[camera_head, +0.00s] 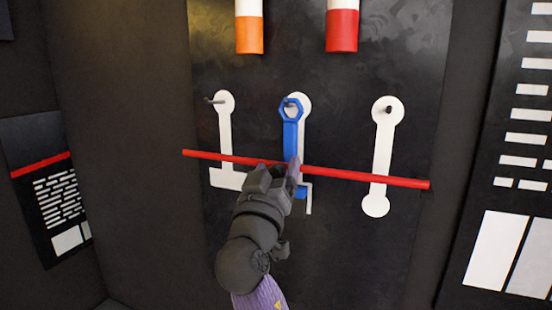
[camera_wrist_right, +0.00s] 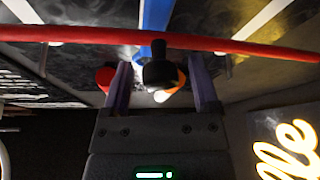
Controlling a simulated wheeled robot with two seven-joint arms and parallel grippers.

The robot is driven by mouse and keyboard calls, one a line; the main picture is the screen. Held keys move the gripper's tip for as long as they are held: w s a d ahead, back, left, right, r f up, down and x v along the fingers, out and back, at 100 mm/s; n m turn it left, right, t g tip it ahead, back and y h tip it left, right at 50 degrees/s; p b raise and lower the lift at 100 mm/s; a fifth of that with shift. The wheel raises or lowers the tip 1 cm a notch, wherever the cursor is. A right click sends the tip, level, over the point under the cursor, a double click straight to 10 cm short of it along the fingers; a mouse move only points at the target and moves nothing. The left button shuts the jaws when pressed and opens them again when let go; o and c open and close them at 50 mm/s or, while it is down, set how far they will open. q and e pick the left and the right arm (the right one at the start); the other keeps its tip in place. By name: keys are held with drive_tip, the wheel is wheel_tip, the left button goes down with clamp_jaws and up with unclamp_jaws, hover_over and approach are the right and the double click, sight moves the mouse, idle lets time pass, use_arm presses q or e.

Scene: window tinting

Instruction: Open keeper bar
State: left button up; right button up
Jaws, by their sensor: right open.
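The keeper bar (camera_head: 350,175) is a long red bar that runs across the dark tool board, in front of the hanging tool shapes. It also crosses the top of the right wrist view (camera_wrist_right: 240,47). A blue tool (camera_head: 290,130) with a ring head hangs on a peg behind the bar. My right gripper (camera_head: 281,172) is at the middle of the bar and hides part of it. In the right wrist view its two fingers (camera_wrist_right: 160,88) are apart, with a short black knob (camera_wrist_right: 158,72) on the bar between them. Contact with the knob cannot be told. My left gripper is out of view.
White tool outlines (camera_head: 382,150) with pegs lie to both sides of the blue tool. An orange-and-white cylinder (camera_head: 249,30) and a red-and-white cylinder (camera_head: 342,30) are above. A dark poster (camera_head: 45,190) is at left, and a panel with white blocks (camera_head: 495,250) at right.

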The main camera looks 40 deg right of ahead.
clamp_jaws()
idle(0.3)
idle(1.1)
